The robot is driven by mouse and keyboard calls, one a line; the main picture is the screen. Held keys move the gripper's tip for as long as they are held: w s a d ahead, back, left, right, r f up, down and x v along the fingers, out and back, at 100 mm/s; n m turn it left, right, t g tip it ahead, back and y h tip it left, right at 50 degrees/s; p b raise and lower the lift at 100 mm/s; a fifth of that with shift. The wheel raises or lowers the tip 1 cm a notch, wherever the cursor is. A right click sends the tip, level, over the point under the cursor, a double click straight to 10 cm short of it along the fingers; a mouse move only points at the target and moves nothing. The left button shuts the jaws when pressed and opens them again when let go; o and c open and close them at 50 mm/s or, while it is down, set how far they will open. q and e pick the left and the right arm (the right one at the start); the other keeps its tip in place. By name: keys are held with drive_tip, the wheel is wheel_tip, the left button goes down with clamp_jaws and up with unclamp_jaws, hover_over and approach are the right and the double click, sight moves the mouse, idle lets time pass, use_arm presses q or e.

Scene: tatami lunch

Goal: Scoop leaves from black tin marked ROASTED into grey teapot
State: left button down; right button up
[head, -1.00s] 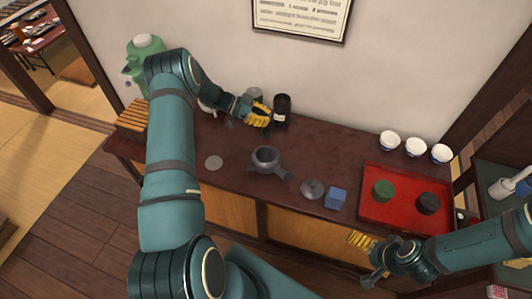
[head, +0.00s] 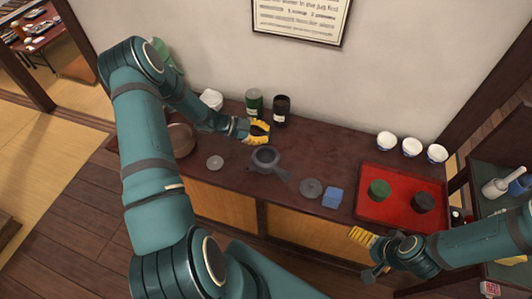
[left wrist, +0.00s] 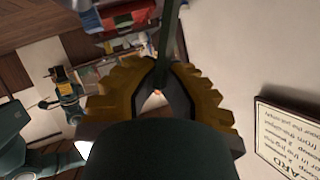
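The grey teapot (head: 267,158) stands uncovered in the middle of the sideboard, its dark opening facing up. A black tin (head: 281,112) with a small, unreadable label stands by the wall, right of a green tin (head: 254,103). My left gripper (head: 262,131) is just behind and above the teapot, in front of the tins. In the left wrist view, its yellow fingers (left wrist: 160,88) close around a thin dark stick (left wrist: 167,40), apparently the scoop's handle; the scoop's bowl is not clear. My right gripper (head: 360,237) is low at the sideboard's front edge, and its opening is unclear.
A grey lid (head: 311,188) and blue cube (head: 332,198) lie right of the teapot; a pale disc (head: 215,162) lies left. A red tray (head: 397,215) holds green and black round pieces. Several white cups (head: 411,147) stand behind it. A brown bowl (head: 180,139) is at left.

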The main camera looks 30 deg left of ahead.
use_arm(q)
drive_tip(key=w, duration=0.1)
drive_tip(key=w+a+n+t, duration=0.1)
drive_tip(key=shift+w+r+n+p, duration=0.1)
drive_tip(key=shift+w+n+p, duration=0.2)
drive_tip(key=shift+w+p, duration=0.05)
idle(0.4)
